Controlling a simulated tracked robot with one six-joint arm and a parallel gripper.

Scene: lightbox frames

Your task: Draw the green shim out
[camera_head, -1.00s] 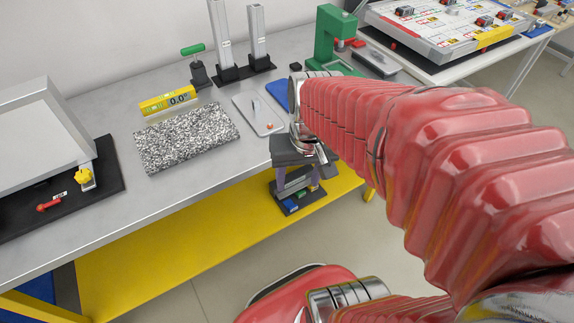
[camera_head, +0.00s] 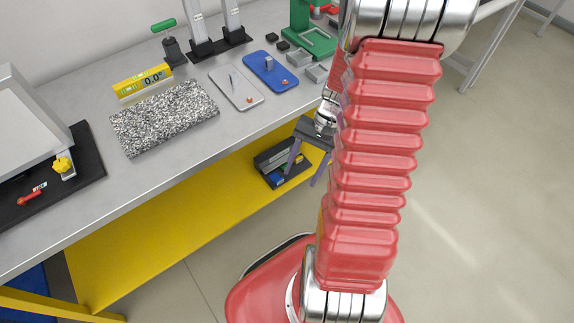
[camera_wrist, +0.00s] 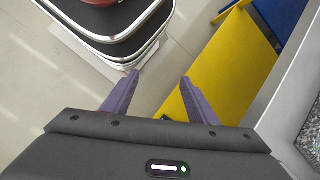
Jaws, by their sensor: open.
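My gripper (camera_head: 300,180) hangs open and empty in front of the bench edge, fingers pointing down. In the wrist view its two purple fingers (camera_wrist: 159,76) are apart, with only floor and the yellow shelf edge beyond them. A dark holder (camera_head: 268,158) stands on the yellow shelf under the bench, behind the fingers in the head view. Small blue pieces show low in it; the fingers partly cover it. I cannot make out the green shim for certain in either current view.
The yellow shelf (camera_head: 150,235) runs under the grey bench. On the bench are a granite plate (camera_head: 165,118), a yellow level (camera_head: 142,82), a grey plate (camera_head: 235,88), a blue plate (camera_head: 271,70) and a green press (camera_head: 310,38). Open floor lies right of my arm.

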